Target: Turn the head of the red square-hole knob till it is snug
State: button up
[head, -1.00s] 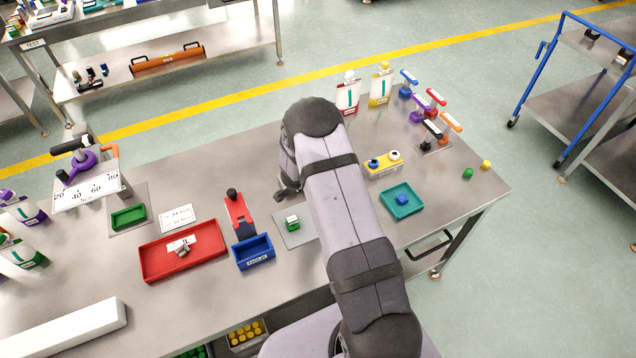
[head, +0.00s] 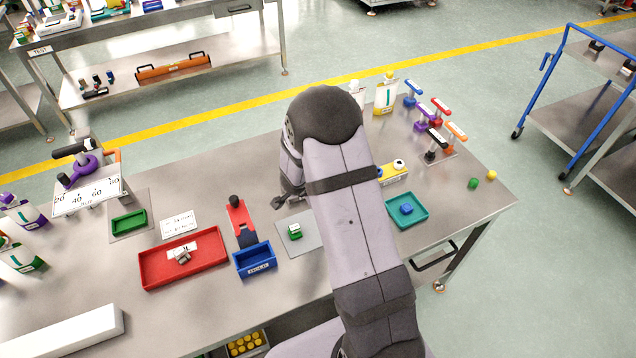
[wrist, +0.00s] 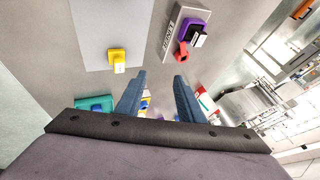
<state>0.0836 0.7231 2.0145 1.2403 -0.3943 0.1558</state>
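A red piece (wrist: 183,55) shows beyond the fingertips, beside a purple and black part on a pale labelled block (wrist: 171,33). I cannot tell whether it has a square hole. In the head view a red-topped T-handle (head: 441,106) stands among several others at the back right. I cannot tell which red piece is the named knob, nor how tight it is.
A red tray (head: 150,272), a blue bin (head: 254,266) and a red lever stand (head: 238,215) are at centre left. A teal tray (head: 420,217) and a yellow block with knobs (head: 393,174) are right of my arm. Bare tabletop lies behind the gripper.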

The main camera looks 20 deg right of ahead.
jog(key=w+a+f+n+t+y+b, duration=0.1)
jog(key=w+a+f+n+y+b, duration=0.2)
jog(key=w+a+n+y+b, duration=0.45)
jog(key=w+d+g+h+b, duration=0.1)
jog(key=b, duration=0.1)
jog(key=w+d+n+g+h+b, duration=0.1)
jog(key=w+d+h+b, duration=0.1)
jog(key=shift+d+f+h, duration=0.1)
jog(key=shift+d+h, duration=0.15)
jog(key=shift+d, duration=0.05)
jog(key=shift+n+g+h, duration=0.25)
jog(key=shift+g+h, duration=0.25)
jog(key=shift+h, duration=0.4)
jog(key=d, duration=0.1)
jog(key=d+b, duration=0.1)
jog(key=d, duration=0.1)
jog(key=s+d+r, duration=0.1)
jog(key=shift+d+b, duration=0.4)
jog(key=shift+d+p+x, duration=0.25)
jog(key=shift+p+x, duration=0.35)
jog(key=shift+x, duration=1.15)
jog(key=shift+d+p+x, duration=0.25)
jog(key=shift+p+x, duration=0.3)
jog(key=shift+x, duration=1.15)
jog(key=shift+r, duration=0.1)
jog(key=c, duration=0.8)
